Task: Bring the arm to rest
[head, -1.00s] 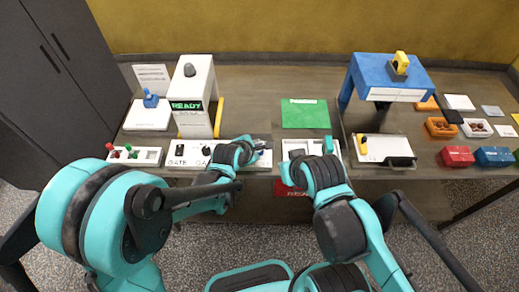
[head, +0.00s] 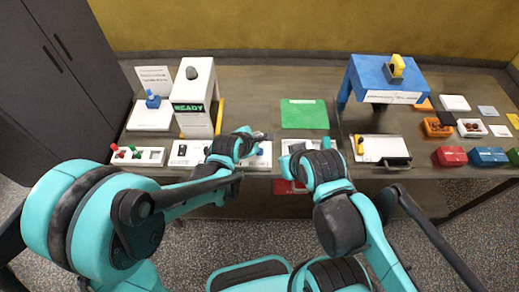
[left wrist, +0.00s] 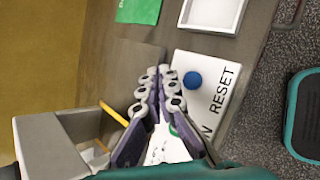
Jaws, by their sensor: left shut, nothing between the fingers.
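My left arm comes in from the left in the head view, and my left gripper (head: 264,136) is over the rear edge of the white button panel at the table's front. In the left wrist view its dark fingers (left wrist: 158,72) are together and hold nothing. Below them is the white panel (left wrist: 222,85) lettered RESET, with a blue button (left wrist: 192,79) beside the fingers and a green button partly hidden. My right gripper (head: 304,158) is over a white tray at the front middle; its fingers are too hidden to judge.
A white machine marked READY (head: 195,107) stands behind the panel. A green mat (head: 304,114) lies at the table's middle. A blue stand (head: 388,78) is to the right, with red (head: 449,156) and blue (head: 489,156) boxes beyond. A dark cabinet (head: 62,75) stands left.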

